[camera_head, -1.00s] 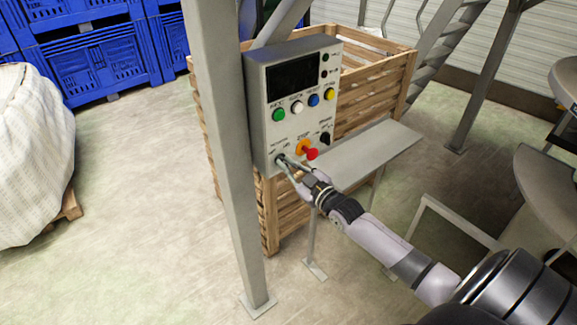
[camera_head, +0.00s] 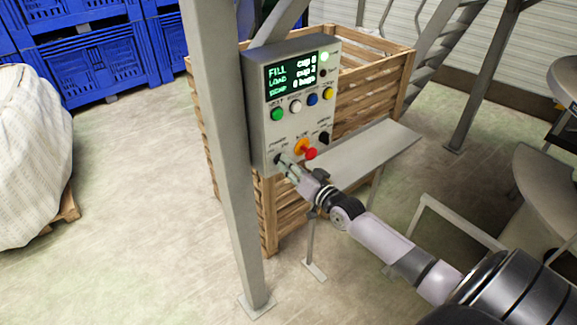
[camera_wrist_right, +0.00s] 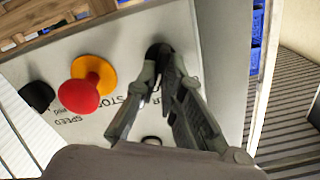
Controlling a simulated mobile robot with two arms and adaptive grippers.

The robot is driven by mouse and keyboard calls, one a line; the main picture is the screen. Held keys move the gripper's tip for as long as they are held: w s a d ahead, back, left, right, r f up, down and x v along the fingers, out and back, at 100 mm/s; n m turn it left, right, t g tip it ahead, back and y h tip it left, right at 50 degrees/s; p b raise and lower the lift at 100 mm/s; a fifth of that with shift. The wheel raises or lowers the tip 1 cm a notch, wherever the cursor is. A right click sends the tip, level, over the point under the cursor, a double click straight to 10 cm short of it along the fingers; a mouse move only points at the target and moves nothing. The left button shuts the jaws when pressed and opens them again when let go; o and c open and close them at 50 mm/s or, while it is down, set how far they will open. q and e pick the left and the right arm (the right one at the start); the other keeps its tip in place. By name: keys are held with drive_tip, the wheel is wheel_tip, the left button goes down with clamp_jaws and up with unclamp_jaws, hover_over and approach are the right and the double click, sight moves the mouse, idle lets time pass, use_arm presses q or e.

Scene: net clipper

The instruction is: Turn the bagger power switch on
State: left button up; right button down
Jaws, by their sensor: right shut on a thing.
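The bagger control panel (camera_head: 268,133) is a grey box on a post, with its screen (camera_head: 290,74) lit in green text and one indicator lamp glowing. The power switch is at the panel's lower left corner; in the right wrist view its dark knob (camera_wrist_right: 158,50) shows just beyond my fingertips. My right gripper (camera_head: 284,164) is at that corner, shut on the switch; it also shows in the right wrist view (camera_wrist_right: 163,72). The fingers hide much of the knob. My left gripper is not in view.
A red stop button (camera_head: 310,153) on a yellow base sits right of the switch, with a black knob (camera_head: 324,138) beyond it. A grey shelf (camera_head: 365,148) juts out at the right. A wooden crate (camera_head: 375,80) stands behind, and a steel post (camera_head: 225,150) stands left.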

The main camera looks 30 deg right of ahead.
drive_tip(key=shift+f+m, duration=0.1)
drive_tip(key=shift+m, duration=1.5)
drive_tip(key=c, duration=1.7)
unclamp_jaws()
drive_tip(key=shift+d, duration=0.1)
drive_tip(key=s, duration=1.2)
drive_tip(key=shift+d, duration=0.45)
